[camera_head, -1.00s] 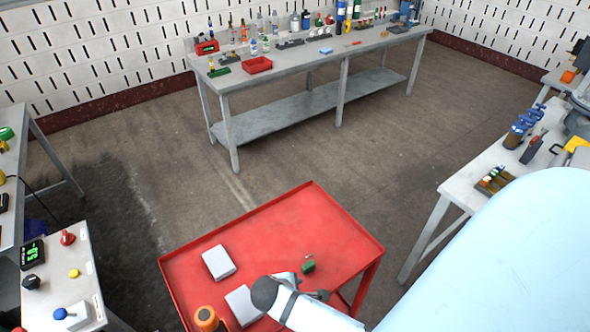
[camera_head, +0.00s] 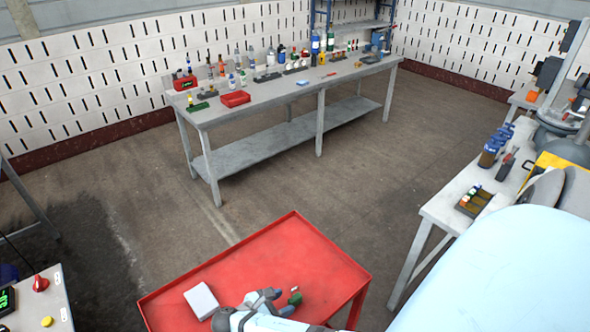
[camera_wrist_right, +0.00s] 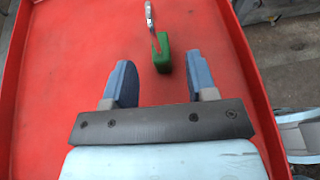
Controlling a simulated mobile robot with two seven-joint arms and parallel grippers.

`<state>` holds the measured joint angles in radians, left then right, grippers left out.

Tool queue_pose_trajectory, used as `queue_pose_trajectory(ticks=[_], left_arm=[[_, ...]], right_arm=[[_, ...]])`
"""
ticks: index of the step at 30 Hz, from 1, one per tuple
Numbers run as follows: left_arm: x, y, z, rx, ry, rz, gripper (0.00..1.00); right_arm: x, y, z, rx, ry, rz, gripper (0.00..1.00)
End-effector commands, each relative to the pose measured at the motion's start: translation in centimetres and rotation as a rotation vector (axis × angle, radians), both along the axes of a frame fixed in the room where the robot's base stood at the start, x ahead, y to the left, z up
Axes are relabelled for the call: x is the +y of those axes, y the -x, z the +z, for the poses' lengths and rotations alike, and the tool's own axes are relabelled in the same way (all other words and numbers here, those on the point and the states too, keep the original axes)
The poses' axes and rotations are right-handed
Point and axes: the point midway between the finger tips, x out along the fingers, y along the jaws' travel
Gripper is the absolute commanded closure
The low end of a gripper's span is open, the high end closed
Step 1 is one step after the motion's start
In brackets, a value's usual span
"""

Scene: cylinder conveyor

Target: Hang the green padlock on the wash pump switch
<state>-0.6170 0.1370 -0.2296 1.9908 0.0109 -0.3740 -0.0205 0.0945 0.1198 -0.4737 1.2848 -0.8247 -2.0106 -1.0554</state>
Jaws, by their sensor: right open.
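The green padlock (camera_head: 295,298) lies on the red cart top (camera_head: 300,250), with its metal shackle showing in the right wrist view (camera_wrist_right: 149,14). My right gripper (camera_head: 281,302) is open, low over the cart. In the right wrist view, the padlock's green body (camera_wrist_right: 164,62) is at the level of the fingertips, between their lines and nearer the right finger; no grip shows. A red rotary switch (camera_head: 40,284) sits on the control panel (camera_head: 52,300) at the lower left; I cannot read whether it is the wash pump switch. My left gripper is not in view.
A white box (camera_head: 201,301) lies on the cart left of my right gripper. The cart has a raised rim. A grey workbench (camera_head: 270,92) with bottles stands behind, another table (camera_head: 440,208) at the right. The floor between is clear.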

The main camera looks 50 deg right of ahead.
Motion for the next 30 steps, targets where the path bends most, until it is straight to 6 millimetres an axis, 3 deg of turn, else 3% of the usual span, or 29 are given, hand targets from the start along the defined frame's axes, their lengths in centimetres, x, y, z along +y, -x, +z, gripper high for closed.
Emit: queue_pose_trajectory(ticks=[6, 13, 20, 30], left_arm=[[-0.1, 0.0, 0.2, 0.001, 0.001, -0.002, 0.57], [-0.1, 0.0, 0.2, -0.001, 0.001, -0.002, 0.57], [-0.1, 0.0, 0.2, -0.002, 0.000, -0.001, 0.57], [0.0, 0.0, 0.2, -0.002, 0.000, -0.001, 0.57]], right_arm=[[-3.0, 0.6, -1.2, 0.000, 0.001, 0.000, 0.48], [-3.2, 0.6, -1.4, 0.000, -0.001, 0.000, 0.48], [-3.2, 0.6, -1.4, -0.001, -0.001, 0.000, 0.98], [-3.2, 0.6, -1.2, -0.002, -0.001, 0.000, 1.00]])
